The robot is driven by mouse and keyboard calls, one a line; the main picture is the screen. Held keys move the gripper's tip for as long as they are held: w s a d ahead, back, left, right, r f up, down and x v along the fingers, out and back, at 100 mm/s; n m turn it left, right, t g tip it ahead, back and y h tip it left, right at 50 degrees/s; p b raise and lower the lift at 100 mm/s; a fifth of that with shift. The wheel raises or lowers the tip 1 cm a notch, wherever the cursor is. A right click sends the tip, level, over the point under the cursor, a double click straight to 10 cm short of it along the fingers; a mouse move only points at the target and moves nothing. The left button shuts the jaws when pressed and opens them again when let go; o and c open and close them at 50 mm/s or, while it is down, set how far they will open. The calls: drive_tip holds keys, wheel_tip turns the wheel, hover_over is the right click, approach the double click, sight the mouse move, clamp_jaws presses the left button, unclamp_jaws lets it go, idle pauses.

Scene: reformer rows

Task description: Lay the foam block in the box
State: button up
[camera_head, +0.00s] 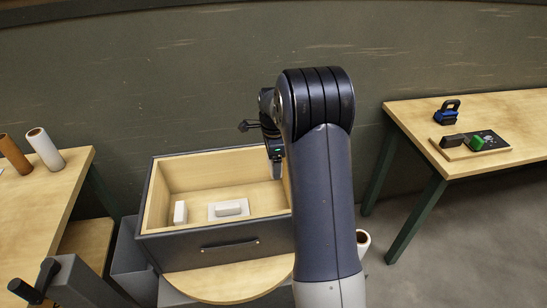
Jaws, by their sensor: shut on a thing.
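The open wooden box (160,200) with a dark front and a handle stands at centre left. Inside it, a small white block (180,212) stands upright at the left, and a white piece lies on a flat white pad (213,211) near the middle. My gripper (277,168) is over the right part of the box, partly hidden by my arm. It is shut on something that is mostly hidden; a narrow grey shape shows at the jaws. I cannot tell for sure whether this is the foam block.
A light round-edged board (230,280) juts out in front of the box. A left table (25,220) holds a white roll (45,150) and a brown roll (13,155). A right table (500,115) holds a blue-black tool (447,112) and a small tray (490,154) with dark and green pieces.

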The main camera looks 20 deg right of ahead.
drive_tip(key=shift+f+b, duration=5.9)
drive_tip(key=shift+f, duration=4.3)
drive_tip(key=o, duration=0.9)
drive_tip(key=shift+r, duration=0.1)
wheel_tip(320, 180, up, 11)
drive_tip(key=shift+f+p, duration=0.2)
drive_tip(key=shift+p, duration=0.5)
